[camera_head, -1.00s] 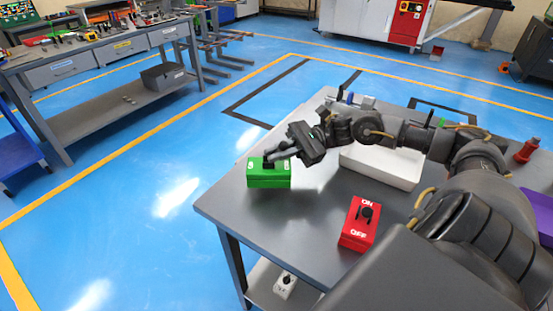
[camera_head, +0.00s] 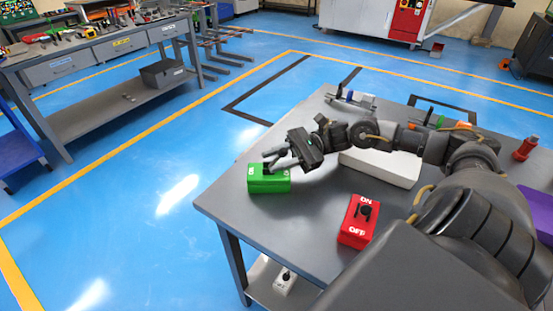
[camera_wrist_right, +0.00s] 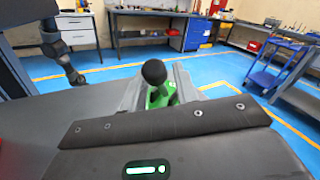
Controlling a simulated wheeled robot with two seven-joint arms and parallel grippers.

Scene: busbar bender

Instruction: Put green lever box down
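The green lever box (camera_head: 270,183) is upright at the left part of the grey table, with no clear gap beneath it. My right gripper (camera_head: 272,163) is over it, its fingers apart around the black lever. In the right wrist view, the lever's round black knob (camera_wrist_right: 154,72) stands between the grey fingers, with green of the box (camera_wrist_right: 163,96) behind. The fingers look spread; the lower lever is partly hidden. My left gripper is outside the head view; a dark arm at the left of the wrist view (camera_wrist_right: 65,50) looks like mine, its fingers unclear.
A red ON/OFF lever box (camera_head: 357,222) stands on the grey table (camera_head: 290,230), right of the green one. Small tools (camera_head: 350,99) lie at the back. Bare tabletop lies between the boxes.

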